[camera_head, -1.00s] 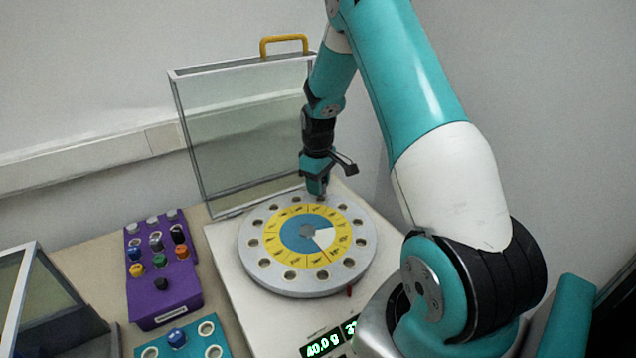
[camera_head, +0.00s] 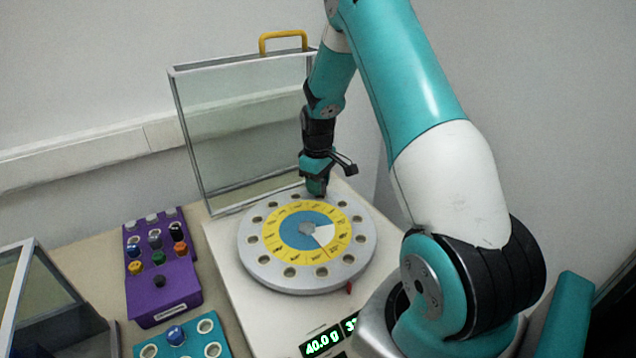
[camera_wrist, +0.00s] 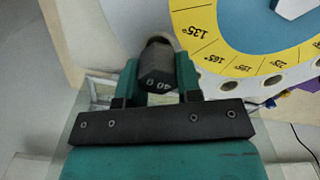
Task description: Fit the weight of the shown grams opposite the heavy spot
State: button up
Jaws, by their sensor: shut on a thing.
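My gripper (camera_head: 316,188) points down at the far rim of the round grey disc (camera_head: 262,273). In the wrist view my gripper (camera_wrist: 158,80) is shut on a dark weight marked 40 (camera_wrist: 157,65). The weight is at the disc's rim beside the 135° mark; whether it sits in a hole I cannot tell. The disc has a yellow degree ring (camera_head: 275,244), a blue centre with a pale wedge (camera_head: 323,234) and holes around its rim. The display (camera_head: 323,343) reads 40.0 g; a second reading is partly hidden by my arm.
A purple rack (camera_head: 165,300) with several coloured weights stands left of the disc. A teal tray (camera_head: 208,338) with a blue weight (camera_head: 175,335) lies in front of it. A raised clear cover (camera_head: 240,130) with a yellow handle (camera_head: 284,37) stands behind the disc.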

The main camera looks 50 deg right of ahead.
jog(key=shift+f+b, duration=0.45)
jog(key=shift+f, duration=0.25)
dwell(0.3)
jog(key=o, duration=1)
notch_tip(320, 180, up, 17)
jog(key=b, duration=0.2)
jog(key=shift+r+b, duration=0.2)
jog(key=shift+b, duration=0.15)
jog(key=shift+a, duration=0.1)
jog(key=s+a+r+n+t+y, duration=0.15)
jog(key=s+a, duration=0.25)
jog(key=a, duration=0.7)
jog(key=s+a+r+n+g, duration=0.15)
jog(key=s+a, duration=0.25)
jog(key=a, duration=0.8)
jog(key=s+a+n+y, duration=0.1)
jog(key=s+a+y, duration=0.1)
jog(key=s+a, duration=0.9)
jog(key=s, duration=0.4)
jog(key=shift+s+a+y, duration=0.35)
